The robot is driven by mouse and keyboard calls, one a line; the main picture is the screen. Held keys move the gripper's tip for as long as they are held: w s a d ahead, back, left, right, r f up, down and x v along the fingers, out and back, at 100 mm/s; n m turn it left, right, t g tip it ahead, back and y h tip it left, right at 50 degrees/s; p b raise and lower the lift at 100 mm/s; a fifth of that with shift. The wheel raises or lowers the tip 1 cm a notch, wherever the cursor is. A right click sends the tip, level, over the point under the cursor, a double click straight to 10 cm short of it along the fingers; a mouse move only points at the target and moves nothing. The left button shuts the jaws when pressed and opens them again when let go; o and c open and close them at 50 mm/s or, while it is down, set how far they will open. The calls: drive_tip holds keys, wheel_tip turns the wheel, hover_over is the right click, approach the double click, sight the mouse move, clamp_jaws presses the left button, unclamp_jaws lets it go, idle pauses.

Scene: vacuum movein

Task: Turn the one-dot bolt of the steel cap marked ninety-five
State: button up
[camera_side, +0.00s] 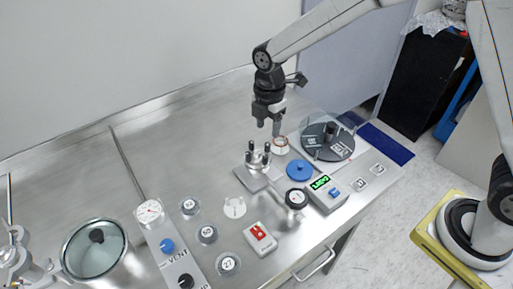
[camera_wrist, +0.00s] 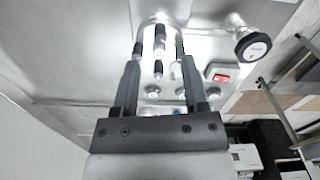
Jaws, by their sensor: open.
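My gripper (camera_side: 268,126) is open above the bench, just right of and above a steel fitting (camera_side: 255,178) with several upright, black-topped bolts (camera_side: 257,155). In the wrist view my open gripper (camera_wrist: 160,60) has its two fingers pointing at these bolts (camera_wrist: 160,40), which appear between and just beyond the fingertips. Nothing is visibly held. I cannot make out the dots on the bolts, or a ninety-five on this fitting. Small numbered discs (camera_side: 207,235) lie at the lower left; one seems to read 27 (camera_side: 228,264).
A small orange-and-white ring (camera_side: 281,146) stands below my gripper. A dark round plate (camera_side: 327,142) is to its right, with a blue disc (camera_side: 300,170), a black-rimmed gauge (camera_side: 296,198) and a green display box (camera_side: 327,194) nearer. A red switch box (camera_side: 260,238) stands in front. Bench behind is clear.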

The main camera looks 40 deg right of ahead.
sight(268, 143)
drive_tip(key=shift+f, duration=3.1)
drive_tip(key=shift+c, duration=0.2)
clamp_jaws()
